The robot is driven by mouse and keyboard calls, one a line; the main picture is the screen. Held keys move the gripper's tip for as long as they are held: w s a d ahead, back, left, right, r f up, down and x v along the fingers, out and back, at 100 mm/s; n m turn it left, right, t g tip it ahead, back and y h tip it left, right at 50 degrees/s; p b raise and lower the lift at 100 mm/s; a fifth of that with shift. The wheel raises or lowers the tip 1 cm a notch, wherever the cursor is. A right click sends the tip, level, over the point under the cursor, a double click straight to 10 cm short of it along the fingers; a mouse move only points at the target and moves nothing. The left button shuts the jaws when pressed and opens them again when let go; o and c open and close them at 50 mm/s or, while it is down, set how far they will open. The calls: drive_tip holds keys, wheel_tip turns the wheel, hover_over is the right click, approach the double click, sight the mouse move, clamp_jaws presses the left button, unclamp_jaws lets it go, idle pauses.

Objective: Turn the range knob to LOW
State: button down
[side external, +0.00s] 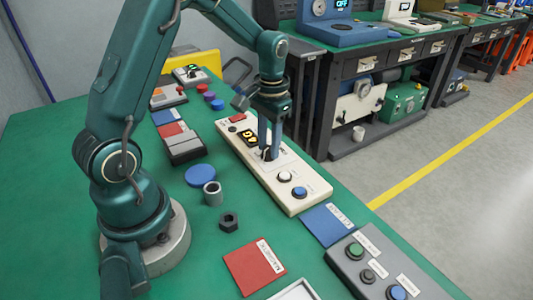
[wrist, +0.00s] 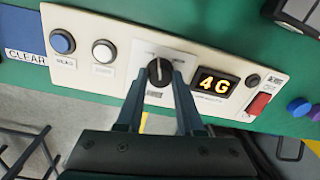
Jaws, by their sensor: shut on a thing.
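The range knob is a black round knob with a pale pointer line (wrist: 159,72), on a long cream panel (wrist: 120,22). In the wrist view the line points roughly up in the picture, and the small marks around the knob are too small to read. My gripper (wrist: 161,76) has one finger on each side of the knob and is shut on it. In the side external view my gripper (side external: 269,152) reaches down onto the middle of the cream panel (side external: 300,203), and its fingers partly hide the knob.
The panel also carries a lit display (wrist: 215,84) reading 4G, a red switch (wrist: 259,104), a blue button (wrist: 62,41) and a white button (wrist: 104,50). A blue disc (side external: 200,175), grey ring (side external: 212,193) and black nut (side external: 229,221) lie nearby. A grey button box (side external: 345,265) stands front right.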

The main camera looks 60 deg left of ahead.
drive_tip(key=shift+w+n, duration=0.1)
drive_tip(key=shift+n, duration=1.6)
drive_tip(key=c, duration=0.5)
unclamp_jaws()
drive_tip(key=shift+c, duration=0.2)
drive_tip(key=shift+r, duration=2.6)
